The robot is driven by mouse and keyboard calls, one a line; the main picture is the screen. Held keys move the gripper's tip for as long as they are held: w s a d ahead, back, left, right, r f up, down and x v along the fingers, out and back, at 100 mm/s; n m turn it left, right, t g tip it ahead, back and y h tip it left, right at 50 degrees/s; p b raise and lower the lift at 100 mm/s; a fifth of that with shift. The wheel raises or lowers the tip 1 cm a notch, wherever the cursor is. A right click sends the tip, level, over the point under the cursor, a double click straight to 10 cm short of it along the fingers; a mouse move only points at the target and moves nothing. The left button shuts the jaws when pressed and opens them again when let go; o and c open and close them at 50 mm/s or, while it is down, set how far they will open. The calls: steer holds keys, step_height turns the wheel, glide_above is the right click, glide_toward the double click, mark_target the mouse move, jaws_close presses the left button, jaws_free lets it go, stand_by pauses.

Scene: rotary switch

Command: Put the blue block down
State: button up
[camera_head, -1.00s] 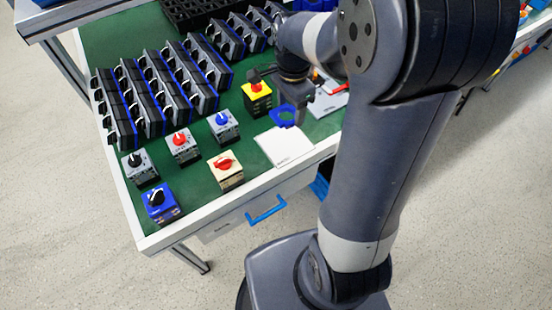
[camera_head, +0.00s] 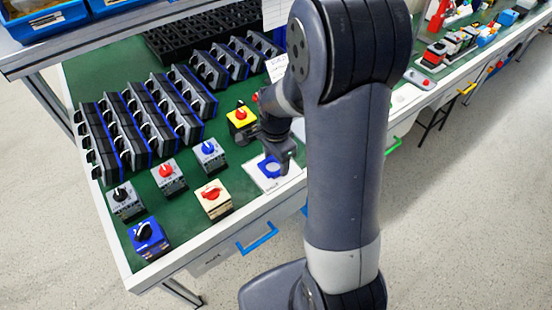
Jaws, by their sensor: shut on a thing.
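A blue block (camera_head: 270,168), ring-like from above, shows at the near right of the green table. My gripper (camera_head: 281,162) points down at its right side and is shut on it. The block is over a white sheet (camera_head: 268,187) near the table's front edge. I cannot tell whether it touches the sheet. The gripper hides part of the block's right side.
Switches stand to the left: yellow (camera_head: 240,120), blue-knobbed grey (camera_head: 209,153), red-knobbed grey (camera_head: 169,177), black-knobbed grey (camera_head: 125,200), cream (camera_head: 212,198) and blue with black knob (camera_head: 148,238). Rows of black switches (camera_head: 150,118) fill the back left.

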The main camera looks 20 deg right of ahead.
steer(key=shift+f, duration=0.15)
steer(key=o, duration=1.1)
step_height(320, 180, up, 12)
steer(key=shift+r+p, duration=0.2)
steer(key=shift+p, duration=0.35)
